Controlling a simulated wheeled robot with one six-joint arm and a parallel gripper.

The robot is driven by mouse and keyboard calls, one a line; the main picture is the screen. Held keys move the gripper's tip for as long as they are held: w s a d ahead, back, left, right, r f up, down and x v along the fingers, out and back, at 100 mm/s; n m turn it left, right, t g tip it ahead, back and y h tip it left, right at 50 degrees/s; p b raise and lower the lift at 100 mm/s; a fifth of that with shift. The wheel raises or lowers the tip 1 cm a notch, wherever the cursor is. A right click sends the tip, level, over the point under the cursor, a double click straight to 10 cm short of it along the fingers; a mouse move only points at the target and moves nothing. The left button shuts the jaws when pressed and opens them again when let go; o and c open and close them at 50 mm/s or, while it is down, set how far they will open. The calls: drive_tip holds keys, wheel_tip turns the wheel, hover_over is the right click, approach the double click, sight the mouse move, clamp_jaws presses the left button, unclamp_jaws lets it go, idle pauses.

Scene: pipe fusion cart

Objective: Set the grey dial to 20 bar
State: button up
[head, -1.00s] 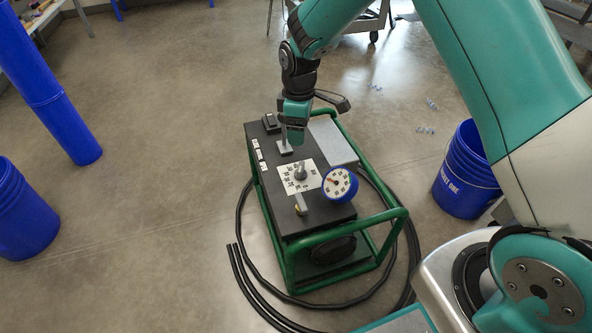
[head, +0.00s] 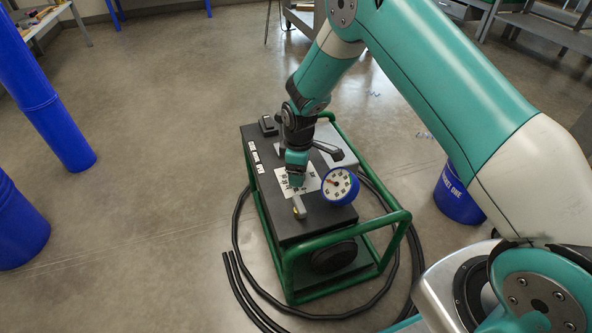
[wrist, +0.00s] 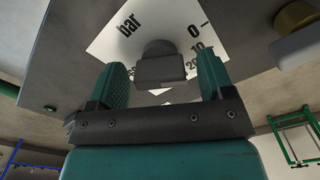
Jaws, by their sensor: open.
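The grey dial (wrist: 160,68) shows between the two fingers of my gripper (wrist: 162,76) in the wrist view. The fingers stand open on either side of it, with a gap visible at each side. The white scale plate (wrist: 185,22) behind it reads "bar", with 0, 10 and part of 20 at the right. The dial's pointer setting cannot be read. In the head view my gripper (head: 297,180) is over the scale plate (head: 313,175) on the cart's black top and hides the dial.
A blue-rimmed gauge (head: 341,186) stands close right of my gripper. A grey lever with a brass end (head: 299,207) is just in front. The green-framed cart (head: 345,235) has black hose around it. Blue buckets (head: 458,195) stand apart on the floor.

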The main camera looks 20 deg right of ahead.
drive_tip(key=c, duration=0.9)
drive_tip(key=shift+a, duration=0.3)
drive_tip(key=shift+d, duration=0.15)
drive_tip(key=shift+r+m+p, duration=0.1)
drive_tip(key=shift+m+p, duration=0.2)
drive_tip(key=shift+d+m+p, duration=0.15)
drive_tip(key=shift+m+p, duration=0.55)
drive_tip(key=shift+m, duration=0.2)
drive_tip(key=shift+s+d+m+p, duration=0.15)
drive_tip(key=shift+m+p, duration=0.7)
drive_tip(key=shift+m, duration=0.85)
drive_tip(key=shift+f, duration=0.2)
